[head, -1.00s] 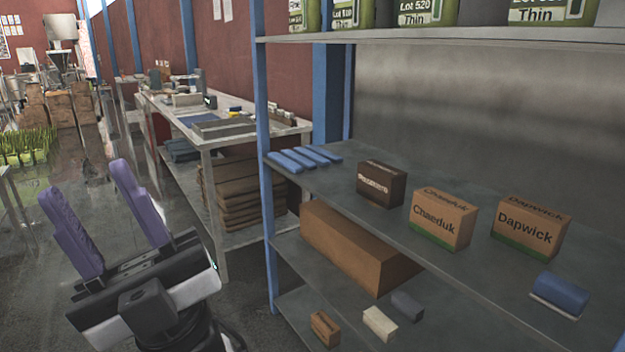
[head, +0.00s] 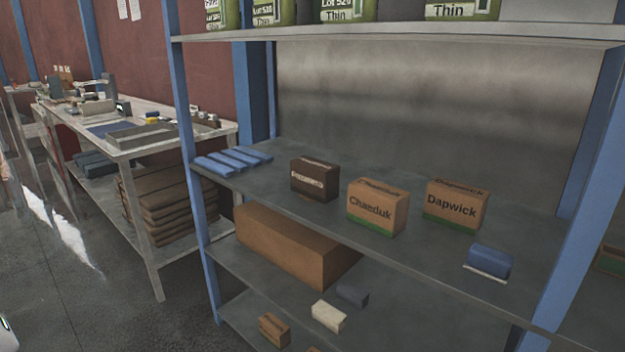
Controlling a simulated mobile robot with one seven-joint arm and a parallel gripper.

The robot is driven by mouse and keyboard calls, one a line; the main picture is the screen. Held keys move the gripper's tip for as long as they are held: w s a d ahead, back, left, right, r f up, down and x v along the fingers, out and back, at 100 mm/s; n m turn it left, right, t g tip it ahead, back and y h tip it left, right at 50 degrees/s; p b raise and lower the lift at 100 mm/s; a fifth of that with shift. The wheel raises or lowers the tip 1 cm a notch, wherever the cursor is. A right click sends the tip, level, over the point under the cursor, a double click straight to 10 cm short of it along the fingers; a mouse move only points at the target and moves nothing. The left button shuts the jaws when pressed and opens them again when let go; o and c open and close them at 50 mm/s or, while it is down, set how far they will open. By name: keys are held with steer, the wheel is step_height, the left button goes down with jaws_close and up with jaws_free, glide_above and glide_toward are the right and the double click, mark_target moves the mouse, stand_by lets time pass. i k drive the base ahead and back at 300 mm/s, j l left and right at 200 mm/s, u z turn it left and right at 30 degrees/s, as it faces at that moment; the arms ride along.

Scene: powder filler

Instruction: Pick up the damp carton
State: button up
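Three cartons stand in a row on the middle shelf (head: 330,225) of the blue-posted rack. The left one is a dark brown carton (head: 315,180) with a pale printed label, too blurred to read; it is clearly darker than the others. The middle one is a light brown carton marked "Chaeduk" (head: 376,208) with a green band at its base. The right one is a light brown carton marked "Dapwick" (head: 456,207), also with a green band. All stand upright and apart. Whether any is damp is not certain; the dark one's colour stands out. My gripper is out of view.
Blue bars (head: 233,159) lie left of the cartons, and a blue roll (head: 489,261) lies right. Green-labelled containers (head: 348,10) stand on the shelf above. A long brown box (head: 290,245) and small blocks sit below. A blue post (head: 590,190) bounds the rack at right.

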mark_target(315, 178)
steer(key=i+j+z, duration=0.7)
steer(key=j, duration=0.25)
steer(key=i, duration=0.85)
